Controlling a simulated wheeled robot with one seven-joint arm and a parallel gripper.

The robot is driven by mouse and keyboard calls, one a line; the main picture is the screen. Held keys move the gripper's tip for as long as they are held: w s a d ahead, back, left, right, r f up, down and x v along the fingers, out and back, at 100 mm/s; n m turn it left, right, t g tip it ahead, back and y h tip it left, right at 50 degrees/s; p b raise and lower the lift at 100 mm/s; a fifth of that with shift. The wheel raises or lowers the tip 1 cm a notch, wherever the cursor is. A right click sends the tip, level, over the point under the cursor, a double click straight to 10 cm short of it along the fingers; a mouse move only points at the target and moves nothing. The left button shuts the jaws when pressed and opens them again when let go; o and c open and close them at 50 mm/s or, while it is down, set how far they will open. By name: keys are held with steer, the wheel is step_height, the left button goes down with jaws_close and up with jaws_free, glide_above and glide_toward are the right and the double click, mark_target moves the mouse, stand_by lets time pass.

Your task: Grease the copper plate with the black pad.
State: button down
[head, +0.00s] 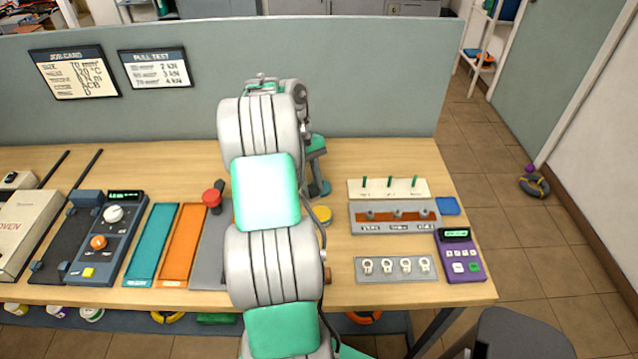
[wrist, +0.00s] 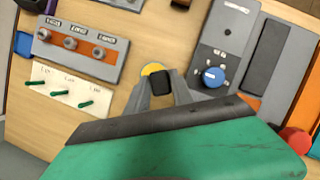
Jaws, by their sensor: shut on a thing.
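The copper plate (head: 395,216) is an orange-brown strip set in a grey block with several round studs, at the right of the bench. It also shows at the upper left of the wrist view (wrist: 84,46). My gripper (wrist: 161,88) is shut on the black pad (wrist: 161,80), a small dark block between the fingertips. In the head view my gripper (head: 319,188) is partly behind my arm, left of the copper plate and apart from it. A yellow disc (head: 322,214) lies close by and shows just past the pad in the wrist view.
A white strip with green pegs (head: 389,188) is behind the copper plate. Grey lug holder (head: 396,269) and purple meter (head: 460,256) are in front. A red button (head: 212,198), orange mat (head: 180,245) and teal mat (head: 151,245) are left. A partition (head: 380,80) closes the back.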

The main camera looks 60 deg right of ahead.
mark_target(322, 216)
steer(key=f+b, duration=0.2)
steer(key=s+f+b, duration=0.1)
steer(key=f+b, duration=0.1)
steer(key=b, duration=0.1)
steer(key=s+d+f+b, duration=0.1)
steer(key=f+b, duration=0.1)
steer(key=shift+d+f, duration=0.1)
steer(key=shift+f, duration=0.1)
steer(key=shift+f+b, duration=0.4)
steer(key=shift+f, duration=0.2)
stand_by(2.1)
step_height(322, 216, up, 7)
steer(key=p, duration=0.8)
steer(key=shift+r, duration=0.15)
